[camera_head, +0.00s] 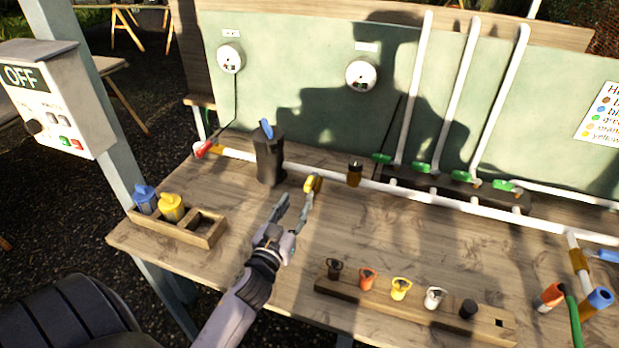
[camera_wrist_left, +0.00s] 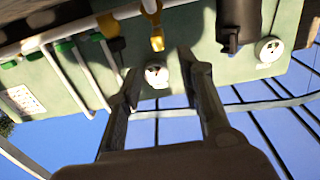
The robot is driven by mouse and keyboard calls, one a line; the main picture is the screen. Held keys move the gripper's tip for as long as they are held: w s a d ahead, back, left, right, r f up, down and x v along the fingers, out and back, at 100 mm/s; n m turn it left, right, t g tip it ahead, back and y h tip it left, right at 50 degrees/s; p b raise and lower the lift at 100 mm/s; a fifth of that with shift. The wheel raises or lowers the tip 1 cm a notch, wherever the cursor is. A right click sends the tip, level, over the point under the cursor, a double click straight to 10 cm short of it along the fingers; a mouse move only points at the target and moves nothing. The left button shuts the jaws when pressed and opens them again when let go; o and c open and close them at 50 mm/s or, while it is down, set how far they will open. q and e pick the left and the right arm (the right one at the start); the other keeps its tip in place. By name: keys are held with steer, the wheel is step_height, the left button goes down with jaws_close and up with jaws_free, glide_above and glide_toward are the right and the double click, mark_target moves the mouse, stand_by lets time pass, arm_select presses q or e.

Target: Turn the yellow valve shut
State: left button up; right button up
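The wrist view shows both fingers (camera_wrist_left: 162,75) spread wide. My right gripper is not in view.
The dark canister (camera_head: 268,160) with a blue top stands close left of the valve. Several green valves (camera_head: 421,168) line the pipe further right. A wooden rack (camera_head: 340,290) holds coloured items in front; a tray (camera_head: 212,236) holds two bottles.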

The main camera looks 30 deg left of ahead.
mark_target(309, 181)
arm_select(q)
steer(key=p+x, duration=0.1)
steer(key=x, duration=0.8)
steer(key=shift+w, duration=0.4)
steer(key=shift+w+a, duration=0.1)
steer(key=shift+w, duration=0.35)
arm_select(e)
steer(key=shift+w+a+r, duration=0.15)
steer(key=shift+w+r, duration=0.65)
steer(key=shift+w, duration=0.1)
arm_select(q)
steer(key=shift+c, duration=0.5)
steer(key=shift+c, duration=1.3)
jaws_close()
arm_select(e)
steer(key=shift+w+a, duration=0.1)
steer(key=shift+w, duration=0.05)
